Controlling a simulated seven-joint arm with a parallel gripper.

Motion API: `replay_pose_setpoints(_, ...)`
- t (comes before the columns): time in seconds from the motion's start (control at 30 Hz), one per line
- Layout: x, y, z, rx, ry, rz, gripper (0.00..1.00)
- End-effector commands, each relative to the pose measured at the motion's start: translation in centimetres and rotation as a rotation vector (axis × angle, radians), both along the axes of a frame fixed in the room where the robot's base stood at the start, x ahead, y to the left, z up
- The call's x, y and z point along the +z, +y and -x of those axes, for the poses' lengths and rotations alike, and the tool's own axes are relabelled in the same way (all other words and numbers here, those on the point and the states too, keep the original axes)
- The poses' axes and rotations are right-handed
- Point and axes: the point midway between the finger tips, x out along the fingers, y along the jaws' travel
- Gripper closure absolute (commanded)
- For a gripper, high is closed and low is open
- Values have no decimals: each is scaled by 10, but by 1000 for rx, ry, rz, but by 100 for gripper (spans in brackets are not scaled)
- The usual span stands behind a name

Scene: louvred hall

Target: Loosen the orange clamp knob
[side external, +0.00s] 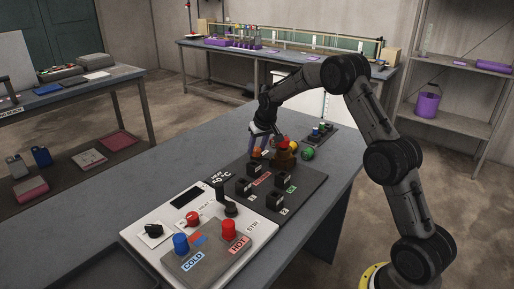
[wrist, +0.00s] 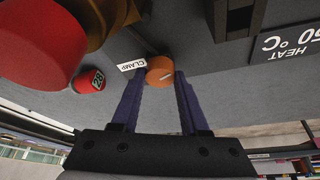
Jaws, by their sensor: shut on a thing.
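The orange clamp knob (wrist: 160,72) sits next to a white "CLAMP" label (wrist: 131,65) in the wrist view. My gripper (wrist: 160,80) has its two purple fingers on either side of the knob, shut on it. In the side external view my gripper (side external: 262,145) reaches down at the far end of the dark panel (side external: 305,195), and the knob (side external: 257,153) is partly hidden by the fingers. A pale mark shows on the knob's face.
A brass-coloured fitting (side external: 284,157) with a red top stands close beside my gripper. A green ball (side external: 307,154) and a small switch block (side external: 319,133) are to its right. A white control panel (side external: 195,235) with blue and red knobs is nearer the camera.

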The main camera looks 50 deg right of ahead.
Motion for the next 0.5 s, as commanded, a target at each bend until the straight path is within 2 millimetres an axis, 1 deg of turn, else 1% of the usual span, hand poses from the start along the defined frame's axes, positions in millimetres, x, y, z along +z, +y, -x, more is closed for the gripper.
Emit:
replay_pose_setpoints(0.3,1,-1,1,142,1,-1,100)
replay_pose_setpoints(0.5,1,-1,1,179,0,-1,100)
